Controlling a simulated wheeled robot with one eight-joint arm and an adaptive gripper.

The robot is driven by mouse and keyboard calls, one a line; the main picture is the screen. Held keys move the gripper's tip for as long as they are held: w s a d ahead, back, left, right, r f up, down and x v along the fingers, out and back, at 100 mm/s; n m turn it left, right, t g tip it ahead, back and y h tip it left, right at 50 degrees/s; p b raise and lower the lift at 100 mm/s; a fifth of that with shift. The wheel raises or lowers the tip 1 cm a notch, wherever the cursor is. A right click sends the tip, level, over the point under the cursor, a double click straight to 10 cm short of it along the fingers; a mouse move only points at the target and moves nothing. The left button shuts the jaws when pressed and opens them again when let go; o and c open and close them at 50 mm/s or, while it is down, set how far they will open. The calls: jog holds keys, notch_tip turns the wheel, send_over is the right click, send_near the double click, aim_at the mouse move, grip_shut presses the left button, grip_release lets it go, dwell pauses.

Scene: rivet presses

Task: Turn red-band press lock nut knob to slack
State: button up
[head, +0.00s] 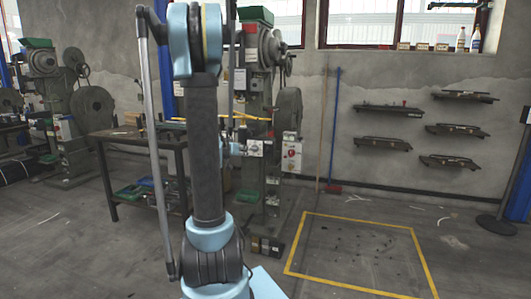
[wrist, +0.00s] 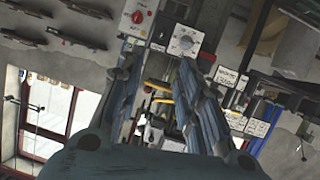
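A green-grey press (head: 262,95) stands behind my arm in the head view, with a small red part (head: 250,28) near its top. A pale panel with a round dial (head: 254,149) is at its middle; a round pale dial (wrist: 183,42) also shows in the wrist view, just beyond the right fingertip. I cannot tell for sure which part is the lock nut knob. My gripper (wrist: 157,60) is open in the wrist view, its fingers apart with no object clearly held between them. In the head view my arm hides most of the gripper.
A switch box with a red button (head: 291,154) is right of the dial. A work table (head: 130,140) stands left of the press. Another press (head: 65,110) is at far left. Floor inside the yellow outline (head: 360,250) is clear of large objects.

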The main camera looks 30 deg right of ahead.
jog(key=w+d+f+t+h, duration=0.2)
jog(key=w+d+f, duration=0.1)
jog(key=w+d, duration=0.5)
jog(key=t, duration=0.2)
send_near(267, 149)
jog(key=x, duration=0.9)
jog(key=shift+w+d+r, duration=0.1)
jog(key=shift+w, duration=0.1)
jog(key=shift+c, duration=0.3)
grip_shut()
